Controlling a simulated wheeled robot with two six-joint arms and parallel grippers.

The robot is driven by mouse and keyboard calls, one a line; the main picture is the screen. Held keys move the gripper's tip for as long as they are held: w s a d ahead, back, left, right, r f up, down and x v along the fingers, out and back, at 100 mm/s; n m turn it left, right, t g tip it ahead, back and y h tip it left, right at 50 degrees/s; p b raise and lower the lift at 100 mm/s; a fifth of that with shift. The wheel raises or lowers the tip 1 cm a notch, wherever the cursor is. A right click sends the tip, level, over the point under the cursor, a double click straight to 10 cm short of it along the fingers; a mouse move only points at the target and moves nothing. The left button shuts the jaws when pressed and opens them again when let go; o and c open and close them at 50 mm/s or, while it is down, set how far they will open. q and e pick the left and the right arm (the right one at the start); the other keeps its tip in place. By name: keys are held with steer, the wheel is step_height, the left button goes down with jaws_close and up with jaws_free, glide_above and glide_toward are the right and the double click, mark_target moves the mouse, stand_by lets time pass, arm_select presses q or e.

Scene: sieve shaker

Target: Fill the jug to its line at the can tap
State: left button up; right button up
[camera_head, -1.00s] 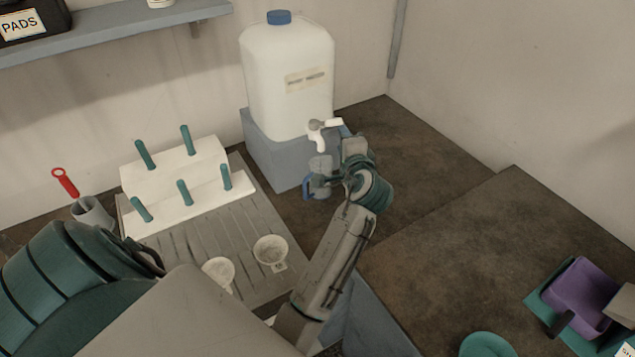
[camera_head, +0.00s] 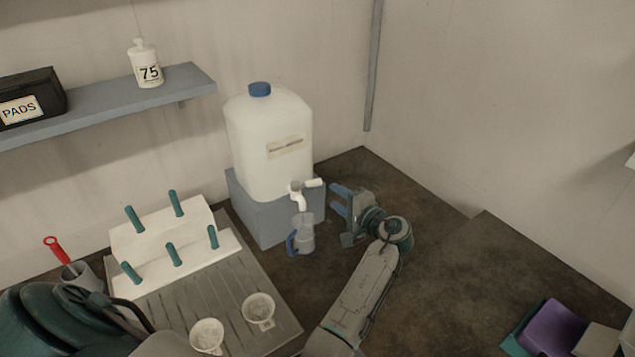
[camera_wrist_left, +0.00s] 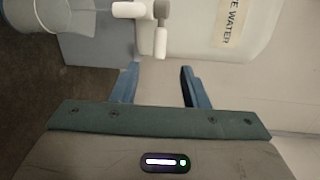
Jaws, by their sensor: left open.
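The white water can (camera_head: 270,150) with a blue cap stands on a grey-blue block (camera_head: 272,218). Its white tap (camera_head: 298,192) points out at the front, with a lever to the right. The clear jug (camera_head: 306,235) with a blue handle stands below the spout, handle to the left. Its line and water level are too small to read. My left gripper (camera_head: 335,199) is open and empty, just right of the tap and apart from the jug. In the left wrist view, the tap (camera_wrist_left: 150,12) lies ahead of the open fingers (camera_wrist_left: 160,87), with the jug (camera_wrist_left: 40,12) at top left.
A drainboard (camera_head: 200,285) with a pegged white rack (camera_head: 160,232) and two white cups is on the left. A shelf (camera_head: 190,85) hangs above.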

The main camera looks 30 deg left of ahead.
mark_target(316, 185)
arm_select(q)
steer(key=b+x, duration=0.1)
steer(key=x, duration=0.8)
steer(key=shift+w+a, duration=0.1)
steer(key=shift+a, duration=0.15)
steer(key=shift+c, duration=0.2)
steer(key=shift+f, duration=0.15)
jaws_close()
